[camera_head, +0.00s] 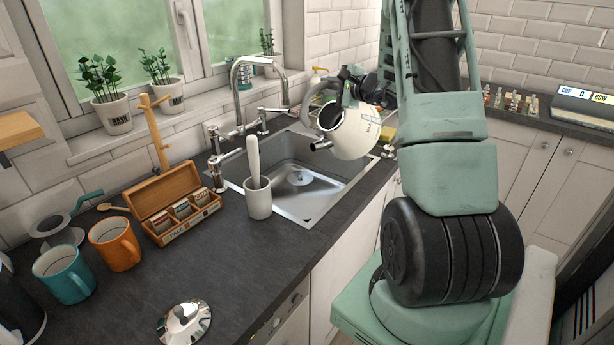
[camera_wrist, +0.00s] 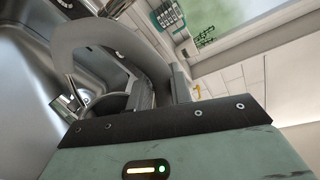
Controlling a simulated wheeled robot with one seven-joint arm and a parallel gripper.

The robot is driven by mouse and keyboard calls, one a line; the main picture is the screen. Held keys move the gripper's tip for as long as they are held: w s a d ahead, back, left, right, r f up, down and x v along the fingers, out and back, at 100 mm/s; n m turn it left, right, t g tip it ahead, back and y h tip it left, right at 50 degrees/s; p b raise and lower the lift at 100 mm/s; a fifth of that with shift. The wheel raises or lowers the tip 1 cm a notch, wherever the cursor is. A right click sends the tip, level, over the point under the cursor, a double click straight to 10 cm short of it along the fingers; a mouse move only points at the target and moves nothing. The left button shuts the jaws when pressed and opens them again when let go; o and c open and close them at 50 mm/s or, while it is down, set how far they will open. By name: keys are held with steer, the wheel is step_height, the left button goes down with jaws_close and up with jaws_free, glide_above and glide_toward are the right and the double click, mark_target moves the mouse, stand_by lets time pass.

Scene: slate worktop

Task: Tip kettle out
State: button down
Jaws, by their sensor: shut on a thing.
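The cream kettle (camera_head: 357,136) is held tilted above the sink (camera_head: 318,193), with its dark round opening and short metal spout facing left. No stream of water shows from it. My gripper (camera_head: 352,88) is shut on the kettle's handle, at the kettle's upper side. In the wrist view the grey curved handle (camera_wrist: 105,32) runs into my gripper (camera_wrist: 163,88), and the sink's metal wall lies at the left. The inside of the kettle is too dark to tell what it holds.
A chrome tap (camera_head: 238,85) stands behind the sink. A white cup (camera_head: 258,200) with a pale upright tool stands at the sink's left edge. A wooden tea box (camera_head: 167,200), orange mug (camera_head: 115,243), teal mug (camera_head: 65,274) and silver dome (camera_head: 185,321) are on the worktop.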

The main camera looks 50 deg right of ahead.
mark_target(316, 94)
steer(key=shift+w+a+r, duration=0.1)
steer(key=shift+a+r, duration=0.05)
steer(key=shift+a, duration=0.05)
steer(key=shift+w+a+f+n, duration=0.1)
steer(key=shift+a+f+n, duration=0.1)
steer(key=shift+a+n, duration=0.25)
steer(key=shift+w+a+f+n, duration=0.1)
steer(key=shift+a+f+n, duration=0.1)
steer(key=shift+a+n, duration=0.25)
steer(key=shift+a+f, duration=0.15)
steer(key=shift+a, duration=0.35)
steer(key=shift+w+a+f, duration=0.1)
steer(key=shift+a, duration=0.05)
steer(key=shift+a+f+n, duration=0.2)
steer(key=shift+a+n, duration=0.2)
